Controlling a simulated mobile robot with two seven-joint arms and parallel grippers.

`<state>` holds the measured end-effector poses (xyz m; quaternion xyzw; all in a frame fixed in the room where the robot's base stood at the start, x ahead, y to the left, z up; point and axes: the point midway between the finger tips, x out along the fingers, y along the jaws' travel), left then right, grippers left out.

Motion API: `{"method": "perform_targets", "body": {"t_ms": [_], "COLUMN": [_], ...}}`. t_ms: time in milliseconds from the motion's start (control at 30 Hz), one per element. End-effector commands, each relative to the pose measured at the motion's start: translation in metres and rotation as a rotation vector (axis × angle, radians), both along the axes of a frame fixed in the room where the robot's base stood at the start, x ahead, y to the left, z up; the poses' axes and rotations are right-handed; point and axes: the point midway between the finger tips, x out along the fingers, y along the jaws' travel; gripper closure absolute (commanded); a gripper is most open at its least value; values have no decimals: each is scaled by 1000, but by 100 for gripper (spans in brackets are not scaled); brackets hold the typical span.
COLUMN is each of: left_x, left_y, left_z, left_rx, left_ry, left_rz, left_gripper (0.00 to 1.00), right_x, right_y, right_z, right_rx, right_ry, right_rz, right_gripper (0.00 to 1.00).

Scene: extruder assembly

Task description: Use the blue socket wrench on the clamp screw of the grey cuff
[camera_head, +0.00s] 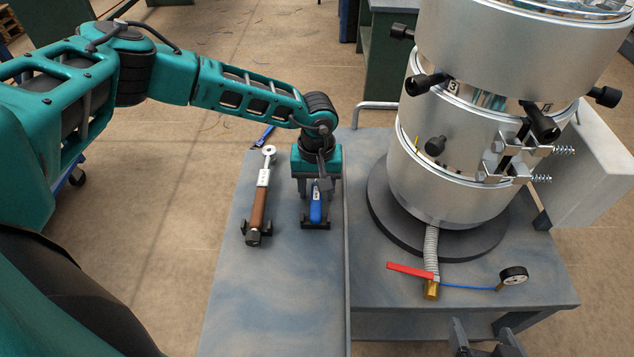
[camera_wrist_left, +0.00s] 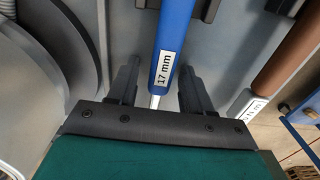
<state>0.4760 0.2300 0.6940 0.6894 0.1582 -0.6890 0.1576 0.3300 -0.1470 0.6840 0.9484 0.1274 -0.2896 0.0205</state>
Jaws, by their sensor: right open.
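The grey cuff (camera_head: 450,178) is a band around the large metal cylinder. Clamp screws with springs (camera_head: 560,150) stick out at its right side. My right gripper (camera_head: 485,343) is open and empty at the bottom edge.
A brown-handled wrench (camera_head: 258,205) rests left of the blue one. A red-handled valve (camera_head: 410,270), a hose and a gauge (camera_head: 514,275) are in front of the cylinder. Black knobs (camera_head: 540,120) stick out from the cylinder. The front of the left table (camera_head: 275,300) is clear.

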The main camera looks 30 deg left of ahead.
Motion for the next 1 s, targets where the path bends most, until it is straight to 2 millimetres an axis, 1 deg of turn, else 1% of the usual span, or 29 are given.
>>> {"method": "perform_targets", "body": {"t_ms": [33, 67, 500, 867, 1000], "left_x": [0, 0, 0, 1, 1], "left_y": [0, 0, 0, 0, 0], "left_z": [0, 0, 0, 2, 9], "left_rx": [0, 0, 0, 0, -2], "left_ry": [0, 0, 0, -1, -2], "left_rz": [0, 0, 1, 1, 1], "left_gripper": [55, 58, 100, 100, 100], "right_x": [0, 0, 0, 0, 0], "right_y": [0, 0, -2, -2, -2], "right_z": [0, 0, -1, 0, 1], "right_rx": [-1, -1, -9, -9, -7], "right_ry": [0, 0, -1, -1, -1], "right_rz": [1, 1, 5, 5, 4], "right_gripper": [18, 18, 18, 18, 18]}}
